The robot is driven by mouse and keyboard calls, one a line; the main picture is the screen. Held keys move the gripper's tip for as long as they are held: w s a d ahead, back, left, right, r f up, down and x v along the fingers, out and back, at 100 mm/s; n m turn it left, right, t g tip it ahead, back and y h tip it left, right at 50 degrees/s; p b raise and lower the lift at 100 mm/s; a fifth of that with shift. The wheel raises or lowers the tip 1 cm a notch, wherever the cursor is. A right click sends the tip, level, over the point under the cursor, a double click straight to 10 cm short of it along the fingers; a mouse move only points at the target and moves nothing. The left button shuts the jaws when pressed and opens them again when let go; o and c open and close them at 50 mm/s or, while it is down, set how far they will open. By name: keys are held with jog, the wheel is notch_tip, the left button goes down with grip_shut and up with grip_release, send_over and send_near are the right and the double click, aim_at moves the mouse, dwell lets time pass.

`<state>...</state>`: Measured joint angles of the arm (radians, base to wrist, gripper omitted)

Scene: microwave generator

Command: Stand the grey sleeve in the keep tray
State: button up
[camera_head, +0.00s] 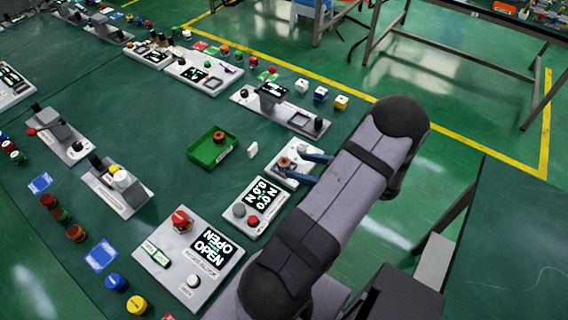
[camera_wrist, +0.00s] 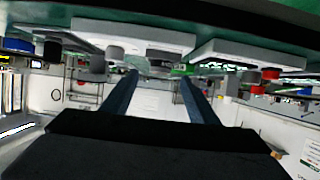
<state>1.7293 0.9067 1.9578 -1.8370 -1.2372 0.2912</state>
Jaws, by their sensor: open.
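My gripper (camera_head: 311,166) is at the right edge of the table, its two blue-grey fingers spread beside a small white plate (camera_head: 298,178). A copper-brown round part (camera_head: 284,162) sits on that plate, just left of the fingertips. In the wrist view the two fingers (camera_wrist: 157,78) stand apart with nothing held between them. A green tray (camera_head: 199,162), which may be the keep tray, lies left of the plate. A brown ring-like part (camera_head: 219,137) is at its far side. I cannot pick out the grey sleeve with certainty.
A panel with a lit display (camera_head: 264,194) stands just in front of the white plate. A larger panel marked OPEN (camera_head: 213,243) is nearer. A long grey fixture (camera_head: 279,107) lies behind. A small white block (camera_head: 252,150) stands between tray and plate. Bare table surrounds the tray.

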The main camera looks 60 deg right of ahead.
aim_at(287, 163)
jog(key=shift+w+a, duration=0.1)
jog(key=shift+w, duration=0.25)
jog(key=shift+p+x, duration=1)
jog(key=shift+x, duration=1.25)
jog(key=shift+f, duration=0.1)
jog(key=shift+c, duration=0.2)
jog(key=c, duration=1.2)
jog(key=shift+r+b, duration=0.65)
jog(key=shift+r, duration=4.4)
